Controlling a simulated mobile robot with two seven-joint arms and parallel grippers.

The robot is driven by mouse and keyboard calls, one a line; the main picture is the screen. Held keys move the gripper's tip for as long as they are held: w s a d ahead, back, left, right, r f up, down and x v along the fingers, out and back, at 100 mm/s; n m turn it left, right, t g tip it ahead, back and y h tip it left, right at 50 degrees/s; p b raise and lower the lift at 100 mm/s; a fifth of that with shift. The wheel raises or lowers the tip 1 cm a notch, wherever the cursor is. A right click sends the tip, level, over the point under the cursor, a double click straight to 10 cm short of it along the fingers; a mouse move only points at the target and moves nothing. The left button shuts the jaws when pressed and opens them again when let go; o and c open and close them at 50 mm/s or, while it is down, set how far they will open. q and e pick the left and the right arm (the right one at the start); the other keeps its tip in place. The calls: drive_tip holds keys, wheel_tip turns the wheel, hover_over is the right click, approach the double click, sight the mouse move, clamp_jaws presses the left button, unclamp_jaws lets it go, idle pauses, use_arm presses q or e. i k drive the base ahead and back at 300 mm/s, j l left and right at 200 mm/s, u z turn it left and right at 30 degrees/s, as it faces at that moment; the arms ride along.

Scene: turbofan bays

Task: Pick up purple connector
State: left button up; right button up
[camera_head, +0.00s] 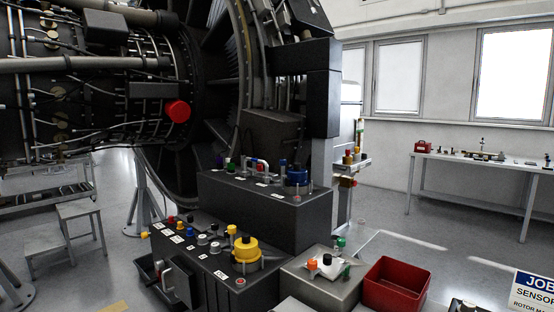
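A small dark purple connector (219,161) stands at the left end of the upper dark grey box (262,208), in front of the turbofan. It is small and dark in this view, so its shape is hard to make out. A green-topped connector (231,167) stands just to its right. Neither of my grippers shows in the head view, and nothing is seen holding the purple connector.
A lower dark box (205,268) with several coloured connectors and a yellow round fitting (246,250) stands in front. A grey box (320,278) and an open red bin (395,284) are at right. The turbofan (90,90) overhangs behind. A white table (480,166) stands far right.

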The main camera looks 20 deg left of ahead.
sight(219, 159)
drive_tip(key=i+j+z, duration=0.1)
drive_tip(key=j+z, duration=0.3)
drive_tip(key=i+j+z, duration=0.1)
drive_tip(key=j+z, duration=0.7)
drive_tip(key=j, duration=0.45)
drive_tip(key=j+z, duration=0.1)
drive_tip(key=j, duration=0.35)
drive_tip(key=k+j+z, duration=0.1)
drive_tip(key=j, duration=1.05)
drive_tip(key=k+j, duration=0.15)
drive_tip(key=j, duration=1.15)
drive_tip(key=k+z, duration=0.05)
